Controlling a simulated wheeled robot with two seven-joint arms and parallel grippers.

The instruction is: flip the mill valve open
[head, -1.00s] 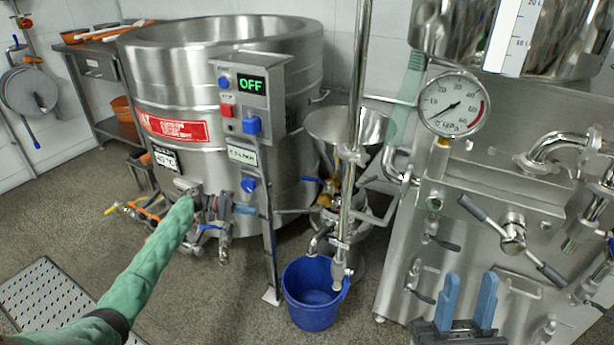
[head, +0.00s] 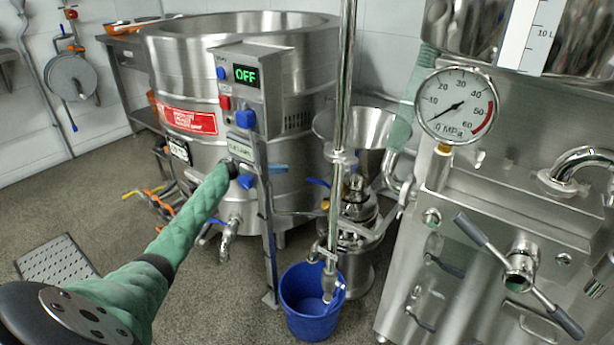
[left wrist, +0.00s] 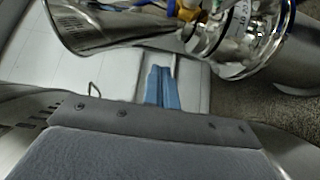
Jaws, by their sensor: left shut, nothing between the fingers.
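The steel colloid mill (head: 355,215) stands in the middle of the head view, with a steel funnel (head: 345,130) on top. A small blue lever (head: 318,182) sticks out on its left side, by a yellow fitting. In the left wrist view, the funnel (left wrist: 100,28) and the mill's shiny body (left wrist: 235,30) lie beyond my fingers, with a yellow fitting (left wrist: 190,14) between them. My left gripper (head: 280,168) is at the control post, left of the lever and apart from it. Its blue fingers (left wrist: 162,88) are together and empty. My right gripper is out of view.
The control post (head: 262,190) with its OFF display stands beside my left gripper, before a large steel kettle (head: 300,165). A blue bucket (head: 310,318) stands under a vertical pipe (head: 345,100). A gauge panel (head: 470,250) is at the right.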

